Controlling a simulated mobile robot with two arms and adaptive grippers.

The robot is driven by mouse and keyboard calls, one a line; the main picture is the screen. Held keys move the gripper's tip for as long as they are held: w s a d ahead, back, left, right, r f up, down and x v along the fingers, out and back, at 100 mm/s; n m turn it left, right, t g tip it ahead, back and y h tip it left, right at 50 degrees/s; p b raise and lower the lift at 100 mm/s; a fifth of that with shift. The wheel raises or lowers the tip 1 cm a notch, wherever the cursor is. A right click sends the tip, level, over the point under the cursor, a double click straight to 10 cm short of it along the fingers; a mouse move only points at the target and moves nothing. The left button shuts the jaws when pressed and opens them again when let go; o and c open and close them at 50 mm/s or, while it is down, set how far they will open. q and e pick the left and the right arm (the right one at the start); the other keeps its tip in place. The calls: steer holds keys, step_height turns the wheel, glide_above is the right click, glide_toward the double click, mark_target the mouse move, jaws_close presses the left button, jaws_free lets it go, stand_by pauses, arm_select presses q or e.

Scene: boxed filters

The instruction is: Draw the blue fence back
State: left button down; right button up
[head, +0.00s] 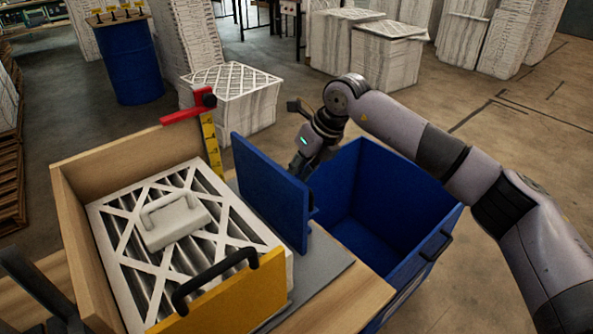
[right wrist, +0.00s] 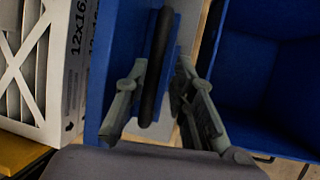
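The blue fence (head: 268,190) stands upright at the right side of the boxed filter (head: 190,240), with a strip of grey surface beyond it. In the right wrist view the fence (right wrist: 112,70) carries a dark upright handle bar (right wrist: 153,75). My right gripper (head: 303,163) is at the fence's far right side, its fingertips partly hidden by the panel. In the right wrist view the gripper (right wrist: 160,100) has its fingers apart, one on each side of the bar, with gaps visible. A dark shape at the lower left edge may be my left gripper; its fingers are unclear.
A blue bin (head: 385,215) stands open right of the fence, under my right arm. A wooden side wall (head: 130,160), a yellow front panel (head: 235,295) with a black handle and a red-topped yellow ruler (head: 211,145) surround the filter. A white handled block (head: 178,222) lies on it.

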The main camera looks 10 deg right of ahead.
stand_by(0.3)
steer(key=v, duration=1.2)
